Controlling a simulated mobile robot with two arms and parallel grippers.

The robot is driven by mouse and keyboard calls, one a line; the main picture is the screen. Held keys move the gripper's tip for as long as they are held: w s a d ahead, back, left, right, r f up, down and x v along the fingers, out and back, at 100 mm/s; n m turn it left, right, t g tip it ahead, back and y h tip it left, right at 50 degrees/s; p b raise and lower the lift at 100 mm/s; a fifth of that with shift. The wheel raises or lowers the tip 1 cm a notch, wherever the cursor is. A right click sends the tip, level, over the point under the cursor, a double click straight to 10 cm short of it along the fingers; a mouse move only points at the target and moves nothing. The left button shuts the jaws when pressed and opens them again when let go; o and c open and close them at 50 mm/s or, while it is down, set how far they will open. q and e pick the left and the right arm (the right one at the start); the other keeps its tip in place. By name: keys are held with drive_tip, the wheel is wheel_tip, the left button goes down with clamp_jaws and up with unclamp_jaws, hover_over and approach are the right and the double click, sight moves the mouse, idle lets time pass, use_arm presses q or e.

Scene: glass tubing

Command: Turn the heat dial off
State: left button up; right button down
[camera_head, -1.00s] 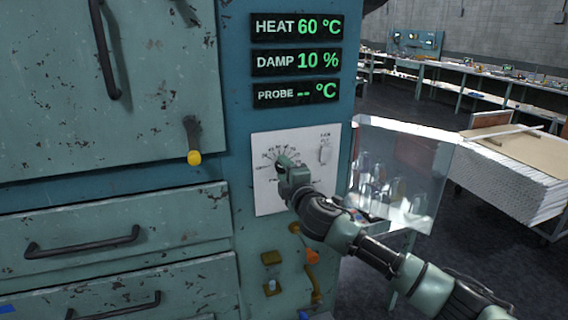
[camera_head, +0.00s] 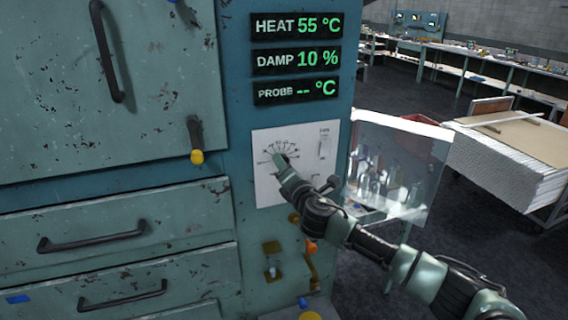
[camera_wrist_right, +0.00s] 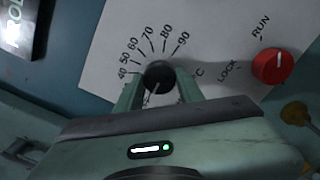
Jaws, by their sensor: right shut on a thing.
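The heat dial is a round black knob (camera_wrist_right: 158,76) with a pale pointer line, on a white panel (camera_head: 262,185) with a printed scale from 40 to 90. My right gripper (camera_head: 284,162) covers the dial in the head view. In the right wrist view its two fingers (camera_wrist_right: 158,88) are closed on the knob from both sides. The heat display (camera_head: 298,26) above reads 55 °C. My left gripper is in neither view.
A red knob (camera_wrist_right: 273,66) marked RUN and LOCK sits beside the dial. A clear case with glassware (camera_head: 398,170) stands right of the panel. Drawers with dark handles (camera_head: 92,237) are at left. A yellow-tipped lever (camera_head: 196,156) sticks out above the drawers.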

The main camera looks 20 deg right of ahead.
drive_tip(key=shift+f, duration=0.1)
idle(0.4)
drive_tip(key=c, duration=0.9)
unclamp_jaws()
drive_tip(key=s+b, duration=0.2)
drive_tip(key=s, duration=0.5)
drive_tip(key=shift+s+d, duration=0.15)
drive_tip(key=shift+s, duration=0.25)
